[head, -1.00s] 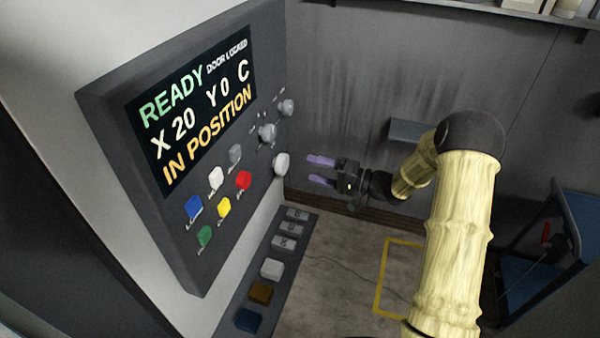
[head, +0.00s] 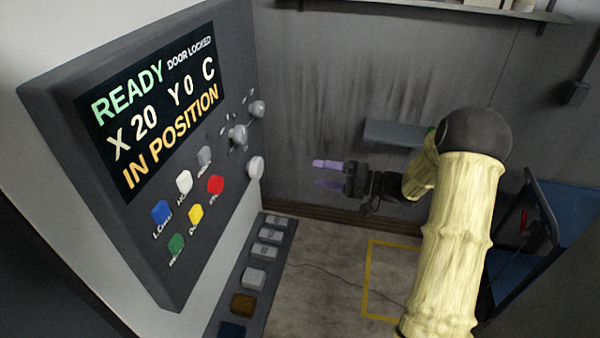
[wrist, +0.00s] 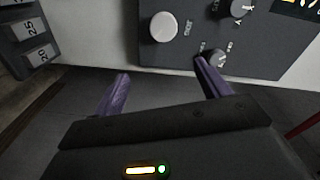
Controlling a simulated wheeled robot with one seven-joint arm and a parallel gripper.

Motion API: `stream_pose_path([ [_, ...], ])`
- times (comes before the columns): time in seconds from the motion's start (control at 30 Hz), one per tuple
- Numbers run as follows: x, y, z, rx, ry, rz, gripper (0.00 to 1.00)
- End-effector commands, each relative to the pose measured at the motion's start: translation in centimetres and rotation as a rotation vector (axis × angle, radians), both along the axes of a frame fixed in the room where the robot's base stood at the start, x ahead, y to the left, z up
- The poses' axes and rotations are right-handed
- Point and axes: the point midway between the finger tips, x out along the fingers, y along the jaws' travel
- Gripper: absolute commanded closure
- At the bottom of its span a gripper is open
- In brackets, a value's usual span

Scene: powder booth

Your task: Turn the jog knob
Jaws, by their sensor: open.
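My gripper (head: 318,173) is open and empty, with purple fingers pointing left, apart from the knobs. In the wrist view, the large white knob (wrist: 163,27) lies beyond the gap between the fingertips (wrist: 161,70). A smaller knob (wrist: 215,58) appears just beyond the right fingertip, and another (wrist: 240,8) is higher up.
The panel screen (head: 150,105) reads READY, DOOR LOCKED, X 20 Y 0 C, IN POSITION. Coloured buttons (head: 195,213) sit below it. A lower strip of keys (head: 253,278) runs along the floor side. A small grey shelf (head: 395,133) and a blue cart (head: 560,225) stand right.

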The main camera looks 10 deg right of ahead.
Motion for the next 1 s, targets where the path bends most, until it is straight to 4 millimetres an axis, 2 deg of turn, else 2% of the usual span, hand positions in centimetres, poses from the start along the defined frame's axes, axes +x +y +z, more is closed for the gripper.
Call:
stream_pose_path([
  [0.1,1.4,0.6,-0.2,-0.117,-0.068,-0.106,0.25],
  [0.27,3.4,0.4,-0.8,-0.388,-0.165,-0.312,0.25],
  [0.37,3.5,-0.5,-1.3,-0.584,-0.190,-0.422,0.25],
  [0.47,2.5,-1.7,-2.1,-0.777,-0.179,-0.498,0.25],
  [0.57,0.3,-2.9,-3.0,-0.963,-0.132,-0.537,0.25],
  [0.67,-2.9,-3.9,-4.0,-1.129,-0.056,-0.532,0.25],
  [0.8,-9.0,-4.4,-5.7,-1.311,0.087,-0.453,0.25],
  [1.0,-18.6,-3.0,-7.7,-1.421,0.287,-0.231,0.25],
])
